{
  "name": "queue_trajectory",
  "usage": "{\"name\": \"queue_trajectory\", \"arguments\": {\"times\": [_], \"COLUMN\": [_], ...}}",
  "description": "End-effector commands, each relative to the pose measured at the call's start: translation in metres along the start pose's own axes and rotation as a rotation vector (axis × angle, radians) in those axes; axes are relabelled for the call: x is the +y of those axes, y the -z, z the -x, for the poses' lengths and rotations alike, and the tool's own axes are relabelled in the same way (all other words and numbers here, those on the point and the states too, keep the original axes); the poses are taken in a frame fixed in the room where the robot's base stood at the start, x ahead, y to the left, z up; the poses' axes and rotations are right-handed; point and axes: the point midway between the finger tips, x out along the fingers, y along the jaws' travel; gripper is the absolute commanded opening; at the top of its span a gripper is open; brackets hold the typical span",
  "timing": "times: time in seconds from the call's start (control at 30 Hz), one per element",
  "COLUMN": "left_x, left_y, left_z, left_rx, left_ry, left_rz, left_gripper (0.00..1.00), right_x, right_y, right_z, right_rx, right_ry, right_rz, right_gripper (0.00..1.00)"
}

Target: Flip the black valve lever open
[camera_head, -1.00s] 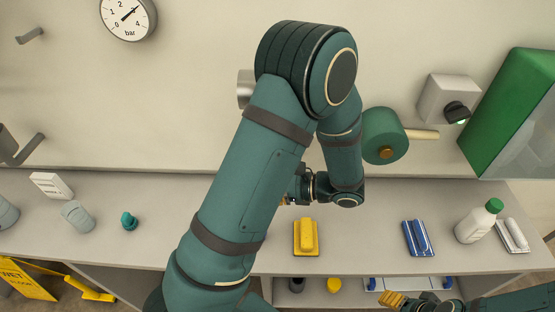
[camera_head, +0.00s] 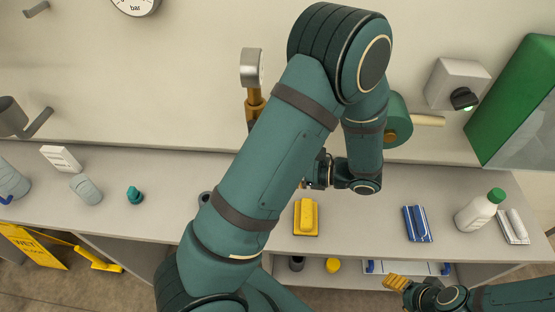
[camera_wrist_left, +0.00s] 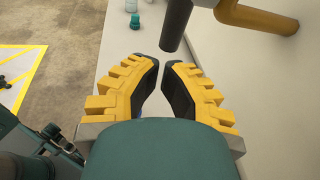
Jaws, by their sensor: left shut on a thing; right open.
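The black valve lever (camera_wrist_left: 176,22) shows in the left wrist view as a dark round bar coming down from the top edge, close to my fingertips. A brass pipe (camera_wrist_left: 257,20) bends beside it at the right. My left gripper (camera_wrist_left: 163,64) has yellow ridged fingers with dark pads, drawn in around a narrow gap; exact contact with the bar is hard to see. In the head view, my left arm hides its fingertips and the lever; a brass fitting with a grey top (camera_head: 254,85) shows behind the arm. My right gripper (camera_head: 394,282) is open and empty at the bottom right.
The counter (camera_head: 350,220) holds a yellow block (camera_head: 306,216), a blue-striped pack (camera_head: 417,223), a white bottle (camera_head: 478,211) and a teal cap (camera_head: 135,195). A green roll (camera_head: 398,121) and a white box with a black knob (camera_head: 457,85) are on the wall.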

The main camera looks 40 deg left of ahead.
Motion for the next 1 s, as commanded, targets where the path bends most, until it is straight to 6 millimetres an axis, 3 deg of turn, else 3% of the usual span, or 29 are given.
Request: {"name": "queue_trajectory", "arguments": {"times": [0.2,0.43,0.63,1.0], "left_x": [0.000,0.000,0.000,0.000], "left_y": [0.012,0.020,0.022,0.021], "left_z": [0.049,0.085,0.097,0.098], "left_rx": [0.002,0.001,0.002,0.001], "left_ry": [0.004,0.003,0.001,0.001], "left_rz": [0.001,0.001,0.000,0.000], "left_gripper": [0.00,0.00,0.00,0.00], "right_x": [0.003,0.004,0.004,0.004], "right_y": [-0.001,-0.002,-0.001,-0.001], "right_z": [-0.006,-0.009,-0.010,-0.010], "right_rx": [0.001,0.001,0.001,0.001], "right_ry": [-0.001,-0.001,-0.001,-0.001], "right_rz": [-0.002,-0.002,-0.002,-0.002], "right_gripper": [0.60,0.60,0.60,0.60]}}
